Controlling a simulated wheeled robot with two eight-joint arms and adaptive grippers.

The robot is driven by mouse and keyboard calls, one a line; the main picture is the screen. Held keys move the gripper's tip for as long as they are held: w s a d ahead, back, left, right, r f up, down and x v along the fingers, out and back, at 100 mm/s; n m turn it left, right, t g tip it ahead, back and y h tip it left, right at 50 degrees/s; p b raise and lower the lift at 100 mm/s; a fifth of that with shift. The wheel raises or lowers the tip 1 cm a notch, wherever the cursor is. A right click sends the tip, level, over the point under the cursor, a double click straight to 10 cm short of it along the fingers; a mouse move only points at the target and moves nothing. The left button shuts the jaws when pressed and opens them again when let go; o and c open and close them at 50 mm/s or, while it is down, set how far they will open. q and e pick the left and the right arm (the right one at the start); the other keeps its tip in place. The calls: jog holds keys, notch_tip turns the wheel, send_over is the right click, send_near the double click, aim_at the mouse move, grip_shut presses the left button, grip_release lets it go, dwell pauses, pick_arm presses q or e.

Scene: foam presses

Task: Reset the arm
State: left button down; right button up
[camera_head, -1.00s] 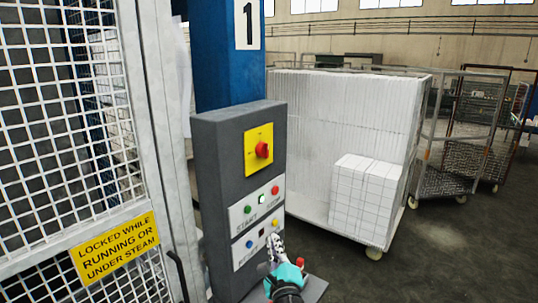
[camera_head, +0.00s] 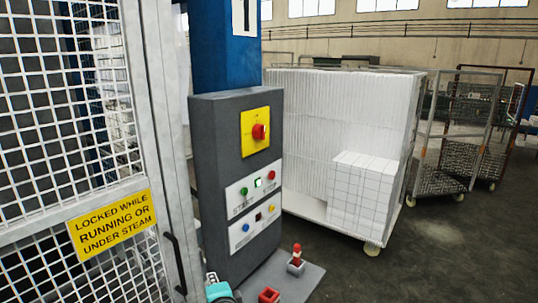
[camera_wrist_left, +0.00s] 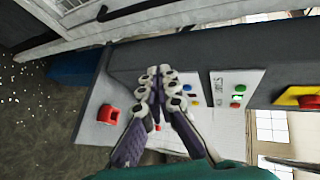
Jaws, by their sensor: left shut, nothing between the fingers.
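My left gripper shows in the left wrist view (camera_wrist_left: 157,82), its two jointed fingers together at the tips with nothing between them. In the head view only a teal part of my left arm (camera_head: 220,289) shows at the bottom edge, in front of the grey control box (camera_head: 235,190). The box has a red rotary switch on a yellow plate (camera_head: 255,131), a start/stop panel (camera_head: 253,188) with a lit green square, and a lower panel (camera_head: 253,226) with a blue button. The fingertips appear apart from these panels. My right gripper is out of view.
A shelf (camera_head: 300,274) below the box holds a red block (camera_head: 268,296) and a red-topped piece in a grey holder (camera_head: 296,262). A mesh gate (camera_head: 60,130) with a handle (camera_head: 174,262) stands left. A cart of white foam (camera_head: 340,120) stands right, with open floor before it.

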pick_arm(q)
jog(key=s+a+f+n+g+h+b, duration=0.1)
jog(key=s+a+f+n+g+b, duration=0.15)
jog(key=s+f, duration=0.2)
jog(key=s+a+f+n+g+b, duration=0.1)
jog(key=s+a+f+n+b, duration=0.15)
jog(key=f, duration=0.25)
pick_arm(e)
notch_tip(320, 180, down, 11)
jog(key=b, duration=0.5)
pick_arm(q)
jog(key=s+d+f+n+g+h, duration=0.2)
jog(key=s+f+n+h, duration=0.2)
jog(key=s+f+n, duration=0.4)
jog(key=s+f, duration=0.3)
jog(key=s, duration=0.1)
jog(key=shift+s+n, duration=0.3)
jog(key=shift+n, duration=0.1)
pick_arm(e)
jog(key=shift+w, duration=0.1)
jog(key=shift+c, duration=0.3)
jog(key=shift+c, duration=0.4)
pick_arm(q)
jog(key=shift+a, duration=0.15)
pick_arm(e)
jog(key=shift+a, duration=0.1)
